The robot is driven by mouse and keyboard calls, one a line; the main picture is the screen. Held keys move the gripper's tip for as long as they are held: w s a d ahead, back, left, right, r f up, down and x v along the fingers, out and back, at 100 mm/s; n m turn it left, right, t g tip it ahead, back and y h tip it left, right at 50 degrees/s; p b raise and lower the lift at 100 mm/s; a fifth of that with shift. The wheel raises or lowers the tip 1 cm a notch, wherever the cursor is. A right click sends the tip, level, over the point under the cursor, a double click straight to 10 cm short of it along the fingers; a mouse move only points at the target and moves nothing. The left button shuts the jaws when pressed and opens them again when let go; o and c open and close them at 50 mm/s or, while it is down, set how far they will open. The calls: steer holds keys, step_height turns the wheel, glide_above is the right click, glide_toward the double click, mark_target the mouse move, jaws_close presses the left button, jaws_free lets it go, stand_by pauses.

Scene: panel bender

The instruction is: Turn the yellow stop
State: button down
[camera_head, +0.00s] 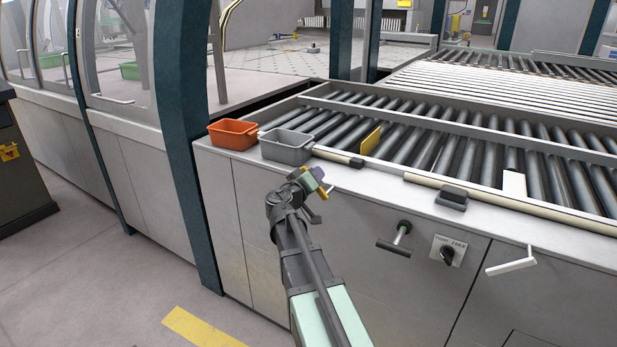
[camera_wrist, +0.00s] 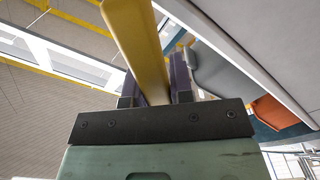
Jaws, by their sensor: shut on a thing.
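My gripper (camera_head: 319,182) is at the front face of the roller table, just below its top edge. It is shut on a yellow bar (camera_head: 326,193). In the wrist view the yellow bar (camera_wrist: 143,45) runs up between the two purple-grey fingers (camera_wrist: 155,85). A flat yellow plate (camera_head: 371,140) stands upright among the rollers, behind the gripper. Whether the bar and the plate are joined is hidden from view.
An orange bin (camera_head: 232,134) and a grey bin (camera_head: 286,147) stand at the table's left corner. A black T-handle (camera_head: 394,247), a rotary switch (camera_head: 447,252) and a white lever (camera_head: 511,266) project from the front panel right of my arm. Floor is open at left.

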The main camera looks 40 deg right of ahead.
steer(key=c, duration=1)
jaws_free()
steer(key=v, duration=1)
steer(key=shift+s+a, duration=0.2)
steer(key=shift+a, duration=0.15)
